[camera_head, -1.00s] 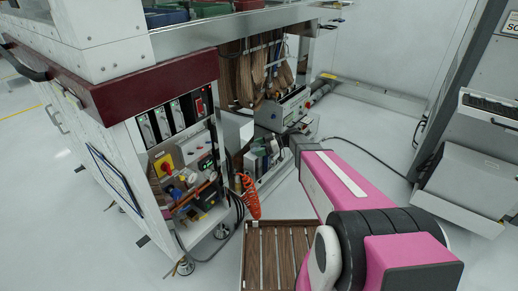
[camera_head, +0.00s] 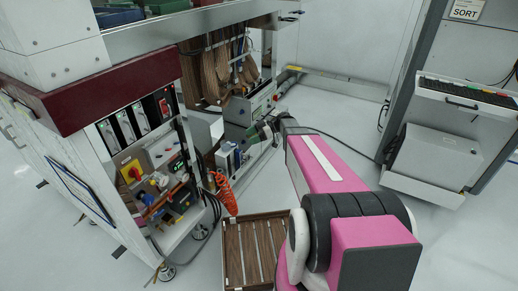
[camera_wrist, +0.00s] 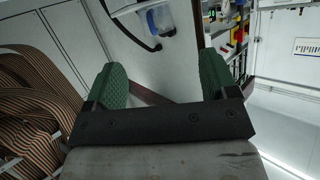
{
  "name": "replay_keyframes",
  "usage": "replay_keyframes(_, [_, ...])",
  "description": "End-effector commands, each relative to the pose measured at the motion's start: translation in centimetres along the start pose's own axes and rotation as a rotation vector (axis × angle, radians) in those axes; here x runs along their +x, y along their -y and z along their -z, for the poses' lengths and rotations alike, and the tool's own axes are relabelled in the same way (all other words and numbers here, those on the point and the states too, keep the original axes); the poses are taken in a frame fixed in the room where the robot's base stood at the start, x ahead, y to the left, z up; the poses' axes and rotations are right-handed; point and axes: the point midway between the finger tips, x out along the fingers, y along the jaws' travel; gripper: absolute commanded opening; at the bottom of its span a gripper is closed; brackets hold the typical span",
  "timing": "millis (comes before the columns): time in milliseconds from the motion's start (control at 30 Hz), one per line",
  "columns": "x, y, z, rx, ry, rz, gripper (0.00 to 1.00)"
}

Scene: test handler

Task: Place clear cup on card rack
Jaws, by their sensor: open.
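My gripper (camera_head: 262,132) reaches toward the open lower bay of the white test machine. In the wrist view its two green fingertips (camera_wrist: 158,84) are spread wide, with nothing between them. A partly clear, bluish object (camera_wrist: 160,18) shows beyond the fingers at the top of the wrist view, apart from them. I cannot tell whether it is the clear cup. I cannot surely identify the card rack. A brown slatted tray (camera_head: 254,217) is low in front of the machine in the head view, partly hidden by my arm.
The test machine has a dark red edge (camera_head: 100,90), switches and a cluttered lower shelf. Brown ribbon cables (camera_head: 212,75) hang in its bay; an orange coiled cord (camera_head: 226,195) hangs beside it. A SORT cabinet (camera_head: 455,45) stands right. Floor between them is mostly clear.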

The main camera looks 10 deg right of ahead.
Motion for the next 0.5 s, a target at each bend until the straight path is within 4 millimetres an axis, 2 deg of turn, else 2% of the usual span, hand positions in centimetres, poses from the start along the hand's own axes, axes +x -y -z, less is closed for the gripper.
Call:
replay_keyframes(267, [1.5, 6.6, -1.8, 0.456, 0.315, -0.061, 0.79])
replay_keyframes(500, [0.7, 12.9, -3.8, 0.909, 0.628, -0.320, 0.79])
